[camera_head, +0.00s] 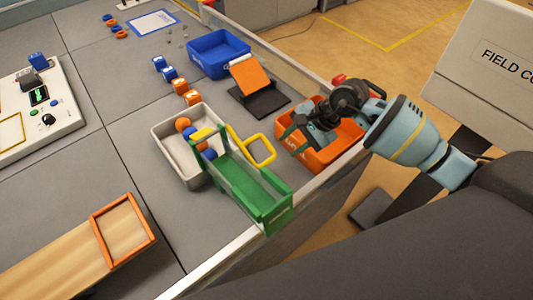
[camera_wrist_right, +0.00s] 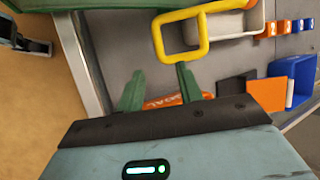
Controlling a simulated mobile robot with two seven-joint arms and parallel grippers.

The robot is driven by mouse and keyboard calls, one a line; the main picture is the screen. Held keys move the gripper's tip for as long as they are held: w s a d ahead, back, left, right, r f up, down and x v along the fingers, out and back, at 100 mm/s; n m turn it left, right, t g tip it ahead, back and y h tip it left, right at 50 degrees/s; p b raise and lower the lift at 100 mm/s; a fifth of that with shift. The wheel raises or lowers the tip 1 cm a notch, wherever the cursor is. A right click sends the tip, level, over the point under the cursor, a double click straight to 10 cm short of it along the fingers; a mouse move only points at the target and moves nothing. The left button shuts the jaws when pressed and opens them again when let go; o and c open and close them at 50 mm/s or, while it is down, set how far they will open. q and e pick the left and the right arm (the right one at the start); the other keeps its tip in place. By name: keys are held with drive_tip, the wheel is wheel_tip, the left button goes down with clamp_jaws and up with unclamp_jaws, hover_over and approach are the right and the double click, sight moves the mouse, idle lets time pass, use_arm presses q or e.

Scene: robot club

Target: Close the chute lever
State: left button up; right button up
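The green chute (camera_head: 245,185) stands at the front edge of the table; part of it shows at the top of the wrist view (camera_wrist_right: 90,4). Its lever is a yellow loop handle (camera_head: 272,152), sticking out on the right side of the chute. In the wrist view the yellow loop (camera_wrist_right: 184,58) is just beyond my fingertips, apart from them. My right gripper (camera_head: 296,136) is open and empty, to the right of the loop, over the orange bin (camera_head: 322,155). In the wrist view its green fingers (camera_wrist_right: 158,78) are spread. My left gripper is out of view.
A grey tray (camera_head: 162,140) with orange and blue balls stands at the chute's far end. A blue bin (camera_head: 211,66), a black stand with an orange panel (camera_head: 250,75) and several small blocks lie behind. A wooden ramp (camera_head: 60,250) and a control panel (camera_head: 65,118) are left.

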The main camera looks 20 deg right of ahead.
sight(272, 159)
drive_tip(key=shift+x, duration=3.9)
drive_tip(key=shift+d, duration=0.1)
drive_tip(key=shift+c, duration=0.2)
clamp_jaws()
